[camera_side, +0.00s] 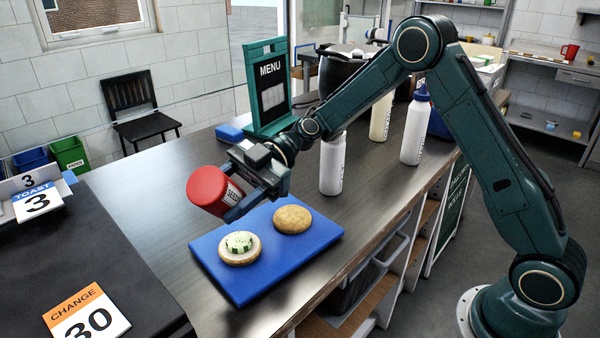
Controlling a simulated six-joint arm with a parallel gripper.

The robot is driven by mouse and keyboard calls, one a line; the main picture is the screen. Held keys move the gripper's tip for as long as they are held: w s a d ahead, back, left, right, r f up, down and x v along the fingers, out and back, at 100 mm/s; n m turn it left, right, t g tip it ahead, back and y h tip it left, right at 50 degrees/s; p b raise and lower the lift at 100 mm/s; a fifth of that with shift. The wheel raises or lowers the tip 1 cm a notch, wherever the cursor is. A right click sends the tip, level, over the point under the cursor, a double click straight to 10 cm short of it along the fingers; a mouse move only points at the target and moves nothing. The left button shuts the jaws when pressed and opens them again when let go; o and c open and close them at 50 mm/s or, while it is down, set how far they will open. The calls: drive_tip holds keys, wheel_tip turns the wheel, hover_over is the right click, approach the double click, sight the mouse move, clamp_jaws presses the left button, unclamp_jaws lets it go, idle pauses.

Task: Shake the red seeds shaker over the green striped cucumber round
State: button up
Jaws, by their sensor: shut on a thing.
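The red seeds shaker (208,189) is held in my gripper (246,194), above the counter and the left part of the blue board. It is tilted on its side, its red end facing left and toward the camera, and part of a white label shows. The fingers are shut around its body. The green striped cucumber round (240,242) lies on a pale round base (233,257) on the blue board (284,273). The shaker is above and slightly left of it in the picture, apart from it. I see no seeds on the round.
A brown round bun (292,219) lies on the board's right. White bottles (331,167) stand behind it. A green menu stand (268,88) and a small blue block (229,132) are at the back. Cards marked TOAST (36,201) and CHANGE (86,314) are at left.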

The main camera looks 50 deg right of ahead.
drive_tip(key=shift+f, duration=1.75)
drive_tip(key=shift+r, duration=0.15)
drive_tip(key=shift+r, duration=1.6)
drive_tip(key=shift+f, duration=0.1)
drive_tip(key=shift+f, duration=1.65)
drive_tip(key=shift+r, duration=1.8)
